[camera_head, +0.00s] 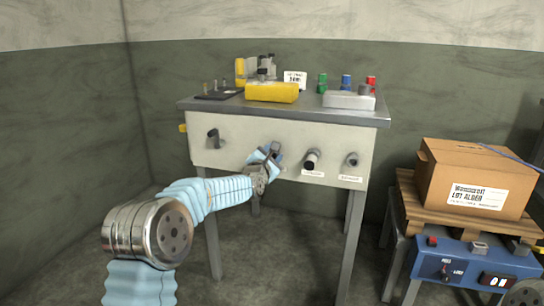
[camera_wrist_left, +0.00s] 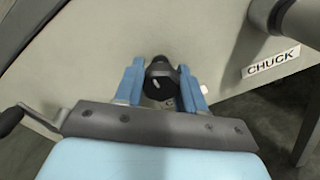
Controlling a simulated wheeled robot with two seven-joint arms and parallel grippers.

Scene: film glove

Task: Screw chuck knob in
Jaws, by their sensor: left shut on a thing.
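A white panel (camera_head: 235,150) under the bench top carries several knobs in a row. My left gripper (camera_head: 271,155) is at the panel, left of the middle. In the left wrist view its blue fingers (camera_wrist_left: 162,85) are shut on a black round knob (camera_wrist_left: 160,72) with a white mark; a label beside it is mostly hidden. A dark cylindrical knob (camera_head: 312,159), apart to the right, sticks out above a small label. In the left wrist view, the label "CHUCK" (camera_wrist_left: 271,63) is beside that cylinder (camera_wrist_left: 297,20). My right gripper is not in view.
A crank handle (camera_head: 213,136) juts out on the panel's left, and a smaller knob (camera_head: 352,159) on its right. The bench top (camera_head: 312,103) holds a yellow block (camera_head: 271,92) and several coloured bottles. A cardboard box (camera_head: 475,178) stands at right.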

